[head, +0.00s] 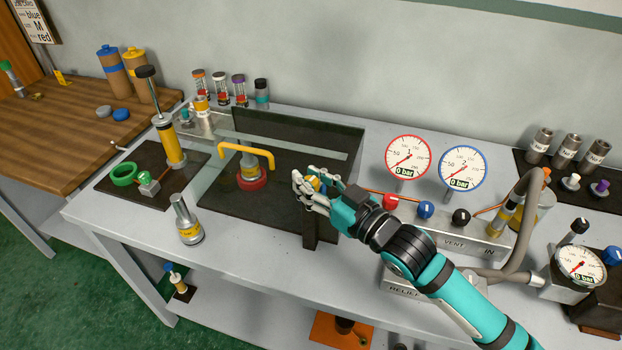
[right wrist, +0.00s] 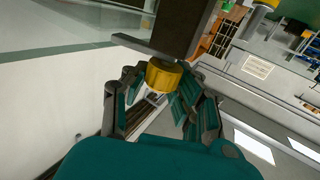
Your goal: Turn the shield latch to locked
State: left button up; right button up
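A yellow latch knob (right wrist: 163,76) sits on a dark post (right wrist: 185,30) in the right wrist view. In the head view the knob is mostly hidden by my fingers, and the dark post (head: 310,230) stands below them at the front right corner of the dark base plate. My right gripper (head: 312,190) has its fingers on both sides of the knob; whether they press on it is unclear. The clear shield panel (head: 300,135) with a dark frame stands upright behind the plate. My left gripper is not in view. I cannot read the latch's marking.
A yellow handle (head: 262,152) above a red ring (head: 251,183) stands on the plate left of my gripper. A silver and yellow cylinder (head: 186,222) stands on the bench front. Two gauges (head: 408,157) and a valve block (head: 455,240) are close on the right.

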grip_shut()
jog(key=shift+w+n+g+y, duration=0.1)
jog(key=shift+n+g+y, duration=0.6)
jog(key=shift+g+y, duration=0.1)
jog(key=shift+a, duration=0.15)
